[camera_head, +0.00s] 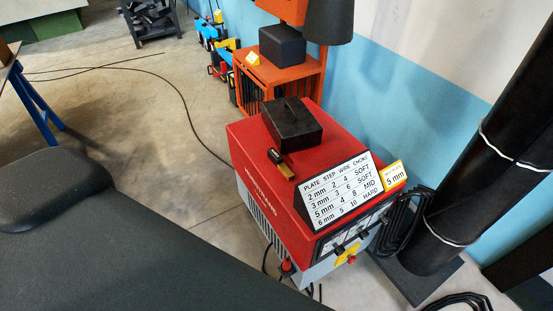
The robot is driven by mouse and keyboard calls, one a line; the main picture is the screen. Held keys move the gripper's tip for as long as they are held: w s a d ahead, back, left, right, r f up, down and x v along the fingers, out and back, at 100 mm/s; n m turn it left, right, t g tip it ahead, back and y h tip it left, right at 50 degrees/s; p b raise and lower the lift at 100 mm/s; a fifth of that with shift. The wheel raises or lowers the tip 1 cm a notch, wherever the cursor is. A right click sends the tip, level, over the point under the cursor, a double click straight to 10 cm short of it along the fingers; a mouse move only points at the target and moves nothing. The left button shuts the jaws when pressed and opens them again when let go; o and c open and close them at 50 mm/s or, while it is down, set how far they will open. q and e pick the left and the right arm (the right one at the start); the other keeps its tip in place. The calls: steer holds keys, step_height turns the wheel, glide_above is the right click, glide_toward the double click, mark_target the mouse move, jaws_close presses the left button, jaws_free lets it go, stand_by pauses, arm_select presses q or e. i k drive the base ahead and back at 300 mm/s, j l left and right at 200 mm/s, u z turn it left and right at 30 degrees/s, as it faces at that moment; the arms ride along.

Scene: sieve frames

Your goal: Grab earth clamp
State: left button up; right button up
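No gripper of mine shows in the head view. A red welding machine (240,151) stands on the floor in the middle. On its top, near the front left of a black box (292,124), lies a small black and brass-coloured piece (281,165). It may be the earth clamp, but it is too small to tell. A black cable (192,122) runs over the floor to the machine's left side. More dark cable shows low by the machine's front.
A white chart board (337,190) and a yellow "5 mm" card (393,175) stand on the machine's front top. Black coiled cable (402,228) hangs at its right. A thick black column (460,190) stands further right. An orange cabinet (277,72) is behind. Floor on the left is mostly open.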

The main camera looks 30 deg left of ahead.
mark_target(275, 157)
steer(key=j+z, duration=0.3)
steer(key=j, duration=0.6)
steer(key=i+j+z, duration=0.1)
steer(key=j, duration=0.75)
